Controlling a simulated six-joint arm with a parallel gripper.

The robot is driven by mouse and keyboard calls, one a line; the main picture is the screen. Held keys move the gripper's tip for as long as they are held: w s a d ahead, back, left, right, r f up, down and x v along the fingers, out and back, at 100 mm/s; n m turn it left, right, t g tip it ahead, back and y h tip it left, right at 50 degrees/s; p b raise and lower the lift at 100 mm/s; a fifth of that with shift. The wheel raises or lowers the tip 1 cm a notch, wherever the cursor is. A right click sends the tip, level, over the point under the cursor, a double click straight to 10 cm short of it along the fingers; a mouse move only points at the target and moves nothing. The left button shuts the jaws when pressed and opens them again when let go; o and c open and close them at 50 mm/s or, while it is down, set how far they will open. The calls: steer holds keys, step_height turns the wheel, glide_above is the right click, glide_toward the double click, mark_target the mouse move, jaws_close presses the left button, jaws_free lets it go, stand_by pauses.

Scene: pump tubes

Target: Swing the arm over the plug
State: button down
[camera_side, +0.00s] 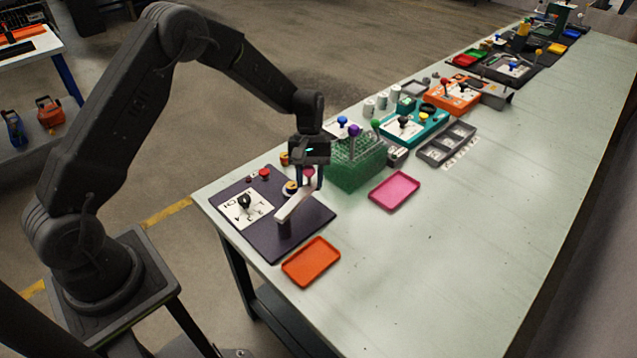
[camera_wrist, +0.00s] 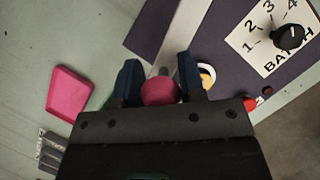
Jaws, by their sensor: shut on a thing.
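The swing arm is a pale bar (camera_side: 297,204) on the dark purple panel (camera_side: 262,246), raised on a post at its near end. It shows as a grey strip (camera_wrist: 182,30) in the wrist view. A round pink-red knob (camera_wrist: 160,91) is at its far end. My gripper (camera_side: 309,178) is shut on this knob, with a blue finger on each side. The plug (camera_side: 290,187), round with yellow, white and blue parts, is on the panel just left of the bar in the side view. In the wrist view the plug (camera_wrist: 207,76) is right of the knob, partly behind a finger.
A BATCH dial (camera_side: 245,201) and a red button (camera_side: 265,174) are on the panel. A green rack (camera_side: 352,172) with ball-topped items stands close behind my gripper. A pink tray (camera_side: 394,191) and an orange tray (camera_side: 311,262) lie nearby. The table's right side is clear.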

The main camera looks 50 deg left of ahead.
steer(key=shift+s+a+n+t+h, duration=0.15)
steer(key=shift+s+a+n+t, duration=0.25)
steer(key=shift+a+n, duration=0.55)
steer(key=shift+s+a+n+t+h, duration=0.2)
steer(key=shift+s+a+n+t, duration=0.2)
steer(key=shift+a+n, duration=0.55)
steer(key=shift+s+a+n+t+h, duration=0.15)
steer(key=shift+s+a+n+t, duration=0.35)
steer(key=shift+n, duration=0.8)
steer(key=shift+a, duration=0.2)
steer(key=c, duration=0.9)
jaws_free()
steer(key=v, duration=1.3)
steer(key=shift+w+a+r, duration=0.2)
steer(key=shift+w+r, duration=0.05)
steer(key=shift+r, duration=0.1)
